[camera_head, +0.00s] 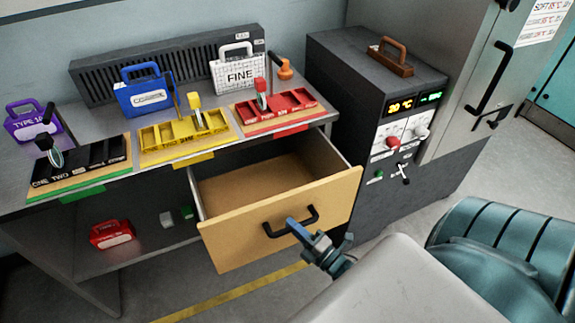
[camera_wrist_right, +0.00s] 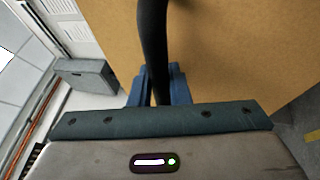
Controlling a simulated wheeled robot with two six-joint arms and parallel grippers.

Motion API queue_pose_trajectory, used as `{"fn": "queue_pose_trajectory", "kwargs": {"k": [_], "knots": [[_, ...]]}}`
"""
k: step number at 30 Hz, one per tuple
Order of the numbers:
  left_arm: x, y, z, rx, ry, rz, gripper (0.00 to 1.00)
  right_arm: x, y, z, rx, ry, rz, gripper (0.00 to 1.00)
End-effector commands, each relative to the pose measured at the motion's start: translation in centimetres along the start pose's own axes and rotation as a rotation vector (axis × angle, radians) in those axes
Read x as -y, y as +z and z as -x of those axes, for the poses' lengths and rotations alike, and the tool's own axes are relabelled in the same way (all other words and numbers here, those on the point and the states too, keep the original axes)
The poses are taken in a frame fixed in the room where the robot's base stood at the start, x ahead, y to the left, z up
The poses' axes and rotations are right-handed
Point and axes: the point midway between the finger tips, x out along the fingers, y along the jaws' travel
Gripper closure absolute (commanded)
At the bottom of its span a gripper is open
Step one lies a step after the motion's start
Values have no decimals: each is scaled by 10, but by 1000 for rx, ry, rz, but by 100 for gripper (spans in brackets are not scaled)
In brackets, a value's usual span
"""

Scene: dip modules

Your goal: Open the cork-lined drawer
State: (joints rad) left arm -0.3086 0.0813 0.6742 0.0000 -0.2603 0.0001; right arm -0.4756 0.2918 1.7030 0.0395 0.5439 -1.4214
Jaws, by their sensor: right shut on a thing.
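The cork-lined drawer (camera_head: 225,237) is pulled out from under the bench in the head view, with its tan floor showing and nothing seen inside. Its front carries a black bar handle (camera_head: 276,231). My right gripper (camera_head: 297,226) is shut on the right part of this handle. In the right wrist view, the blue fingers (camera_wrist_right: 158,85) stand on both sides of the black handle (camera_wrist_right: 153,40), close to the tan drawer front (camera_wrist_right: 230,50). My left gripper is in neither view.
On the bench stand black (camera_head: 80,165), yellow (camera_head: 185,135) and red (camera_head: 275,108) trays, plus blue (camera_head: 143,97), white (camera_head: 238,73) and purple (camera_head: 30,122) cases. A red case (camera_head: 111,234) lies on the lower shelf. A dark cabinet (camera_head: 345,95) stands right of the drawer.

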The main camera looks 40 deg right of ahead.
Motion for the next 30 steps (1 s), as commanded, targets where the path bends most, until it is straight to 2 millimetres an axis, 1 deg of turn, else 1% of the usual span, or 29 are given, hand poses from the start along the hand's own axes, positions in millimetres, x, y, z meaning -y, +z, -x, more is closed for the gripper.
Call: {"fn": "queue_pose_trajectory", "kwargs": {"k": [1, 10, 15, 21, 30], "knots": [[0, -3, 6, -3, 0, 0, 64, -3, -3, 9, 1, -6, -1, 100], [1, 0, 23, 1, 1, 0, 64, -13, -23, 56, 1, -7, -1, 100], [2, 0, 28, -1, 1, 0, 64, -17, -32, 77, 1, -4, -2, 100], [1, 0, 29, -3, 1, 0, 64, -18, -36, 87, 0, -3, -1, 100], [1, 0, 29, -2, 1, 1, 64, -18, -36, 88, 0, -2, 0, 100]]}}
